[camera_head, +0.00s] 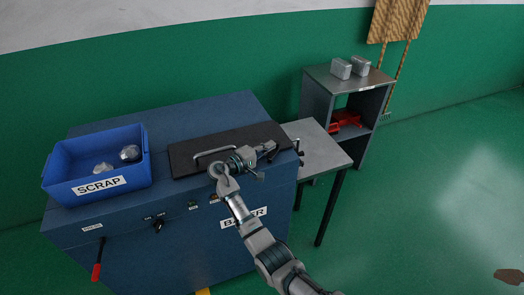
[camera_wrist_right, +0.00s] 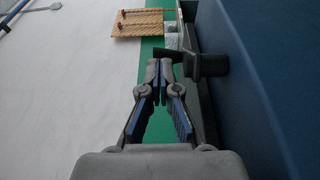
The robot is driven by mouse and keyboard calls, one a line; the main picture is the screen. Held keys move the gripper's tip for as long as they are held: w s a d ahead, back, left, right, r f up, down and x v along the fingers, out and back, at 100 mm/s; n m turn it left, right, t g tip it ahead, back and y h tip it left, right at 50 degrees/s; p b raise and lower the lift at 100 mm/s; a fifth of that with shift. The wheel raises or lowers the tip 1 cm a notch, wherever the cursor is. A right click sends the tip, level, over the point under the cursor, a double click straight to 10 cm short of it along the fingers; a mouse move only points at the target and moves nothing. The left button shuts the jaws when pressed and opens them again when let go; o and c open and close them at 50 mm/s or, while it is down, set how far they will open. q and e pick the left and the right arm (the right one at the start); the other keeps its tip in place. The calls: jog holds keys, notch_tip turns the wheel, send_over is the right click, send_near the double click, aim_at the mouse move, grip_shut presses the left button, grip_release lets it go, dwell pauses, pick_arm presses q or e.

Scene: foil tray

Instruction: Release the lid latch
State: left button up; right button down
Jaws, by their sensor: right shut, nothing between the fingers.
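The dark lid (camera_head: 184,161) lies flat and closed on top of the blue baler (camera_head: 180,236), with a light bar handle (camera_head: 213,152) on it. My right gripper (camera_head: 271,147) is over the right part of the lid, pointing right. Its fingers are shut and empty. It also shows in the right wrist view (camera_wrist_right: 160,68), fingertips together. There a dark latch-like part (camera_wrist_right: 208,65) with a knob and a bar is just right of and beyond the fingertips. I cannot tell whether they touch. A small dark fitting (camera_head: 299,150) is at the baler's right edge. My left gripper is out of view.
A blue scrap bin (camera_head: 97,190) with silvery lumps stands on the baler's left. A red-handled lever (camera_head: 97,270) and small switches are on its front. A grey side table (camera_head: 318,157) and a shelf (camera_head: 349,79) with two silvery blocks stand right. Open floor lies farther right.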

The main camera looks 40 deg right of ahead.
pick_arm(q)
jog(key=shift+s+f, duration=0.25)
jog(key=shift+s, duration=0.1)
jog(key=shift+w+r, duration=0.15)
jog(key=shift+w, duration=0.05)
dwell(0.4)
pick_arm(e)
jog(key=shift+a, duration=0.25)
jog(key=a, duration=1.1)
jog(key=shift+s+a, duration=0.3)
jog(key=shift+a, duration=0.05)
jog(key=shift+d, duration=0.15)
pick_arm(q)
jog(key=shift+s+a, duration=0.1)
pick_arm(e)
jog(key=shift+f, duration=0.15)
